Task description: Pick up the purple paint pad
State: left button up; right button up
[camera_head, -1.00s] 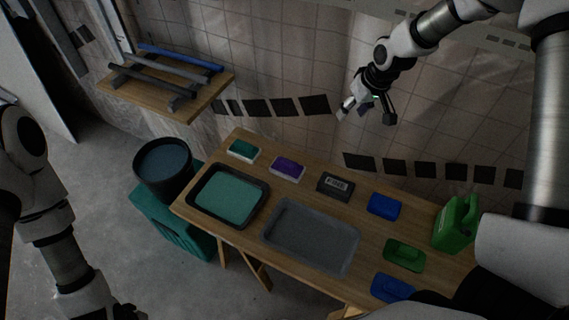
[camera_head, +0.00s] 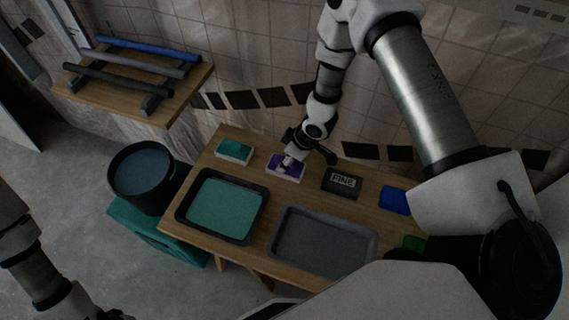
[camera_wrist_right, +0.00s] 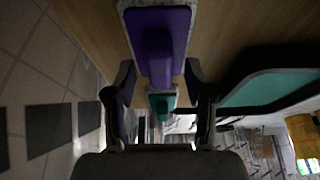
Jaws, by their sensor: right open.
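The purple paint pad (camera_head: 296,170) lies on the wooden table near its back edge, between a teal pad (camera_head: 234,151) and a dark block marked FINE (camera_head: 341,183). My right gripper (camera_head: 303,160) is open above the purple pad and partly hides it. In the right wrist view the purple pad (camera_wrist_right: 160,30) with its raised purple handle lies ahead of the open fingers (camera_wrist_right: 158,85), lined up between them. I cannot tell whether the fingers touch it. The left arm shows at the lower left of the head view, its gripper out of frame.
A tray of teal paint (camera_head: 258,203) and an empty grey tray (camera_head: 371,246) sit on the table in front of the pads. A blue pad (camera_head: 395,199) is to the right. A dark bucket (camera_head: 143,171) stands at left; a wall shelf (camera_head: 190,95) holds bars.

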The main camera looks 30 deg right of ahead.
jog(key=shift+f, duration=0.4)
jog(key=shift+a, duration=0.1)
grip_shut()
notch_tip(320, 180, up, 10)
jog(key=shift+r, duration=0.1)
jog(key=c, duration=0.7)
grip_release()
jog(key=shift+w, duration=0.1)
grip_shut()
